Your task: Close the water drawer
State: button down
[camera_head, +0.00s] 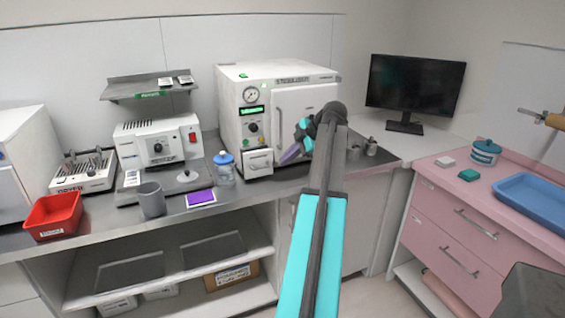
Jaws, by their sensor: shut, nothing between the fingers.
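The white sterilizer (230,105) stands on the counter, with a gauge, a green display and a knob on its left panel. My arm hides part of the door.
A blue-capped jar (224,170) stands left of the drawer, near a purple-screened pad (201,198) and a grey mug (151,199). A monitor (415,85) is at the right. A pink cabinet (445,240) bears a blue tray (535,180). The floor between the units shows little free room.

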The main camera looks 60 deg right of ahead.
jog(key=s+d+r+h, duration=0.1)
jog(key=d+r+h, duration=0.2)
jog(key=d+h, duration=0.65)
jog(key=s+d+r+n+g+h+p, duration=0.25)
jog(key=s+d+r+h, duration=0.25)
jog(key=s+d+h, duration=0.4)
jog(key=w+a+f+n+t+y+p, duration=0.1)
jog(key=w+a+f+n+t, duration=0.2)
jog(key=a+n+t, duration=0.35)
jog(key=w+a+f+n+t+y+p, duration=0.2)
jog(key=w+a+f+n+t, duration=0.2)
jog(key=a+n, duration=0.5)
jog(key=w+a+f+n+y+p, duration=0.1)
jog(key=a+f+y+p, duration=0.2)
jog(key=a+f, duration=0.7)
notch_tip(320, 180, down, 3)
jog(key=shift+f+p, duration=0.15)
jog(key=shift+p, duration=0.25)
jog(key=shift+w+y+b, duration=0.2)
jog(key=shift+y+b, duration=0.05)
jog(key=shift+b, duration=0.1)
